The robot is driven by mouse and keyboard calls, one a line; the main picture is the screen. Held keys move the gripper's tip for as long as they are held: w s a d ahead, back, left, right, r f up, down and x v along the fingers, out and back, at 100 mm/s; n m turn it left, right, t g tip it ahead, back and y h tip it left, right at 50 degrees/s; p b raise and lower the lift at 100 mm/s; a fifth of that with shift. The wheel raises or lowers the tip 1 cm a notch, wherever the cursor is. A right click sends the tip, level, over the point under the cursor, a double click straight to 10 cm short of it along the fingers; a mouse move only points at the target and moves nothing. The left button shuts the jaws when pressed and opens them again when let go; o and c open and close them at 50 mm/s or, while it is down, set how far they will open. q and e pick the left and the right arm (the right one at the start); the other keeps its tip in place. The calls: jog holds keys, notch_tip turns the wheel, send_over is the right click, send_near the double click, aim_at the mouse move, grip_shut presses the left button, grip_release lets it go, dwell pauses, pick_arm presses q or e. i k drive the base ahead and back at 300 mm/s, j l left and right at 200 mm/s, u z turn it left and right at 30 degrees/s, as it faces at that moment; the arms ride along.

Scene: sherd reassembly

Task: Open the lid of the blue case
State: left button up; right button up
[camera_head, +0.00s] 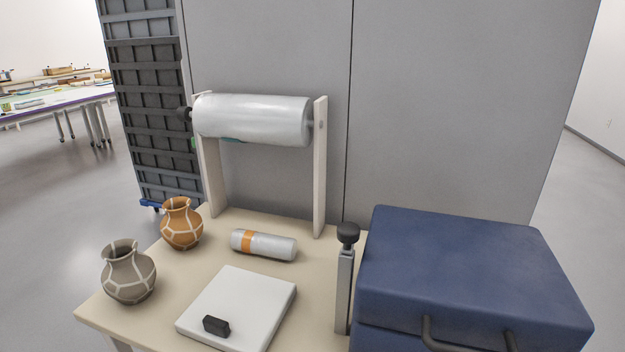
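The blue case (460,265) stands on the right end of the table. Its lid is shut, and a dark curved handle (468,340) shows on its front, cut off by the bottom edge of the picture. The lower front of the case is out of view. Neither of my grippers shows in the head view.
A pale table (225,230) holds a grey jar (129,273), an orange jar (182,224), a white flat scale (240,308), a silver roll with an orange band (263,245) and an upright post with a black knob (347,236). A film roll (252,119) hangs behind.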

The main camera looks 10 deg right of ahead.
aim_at(493, 285)
jog(key=l+z, duration=0.1)
jog(key=z, duration=0.6)
jog(key=l+z, duration=0.1)
jog(key=z, duration=0.25)
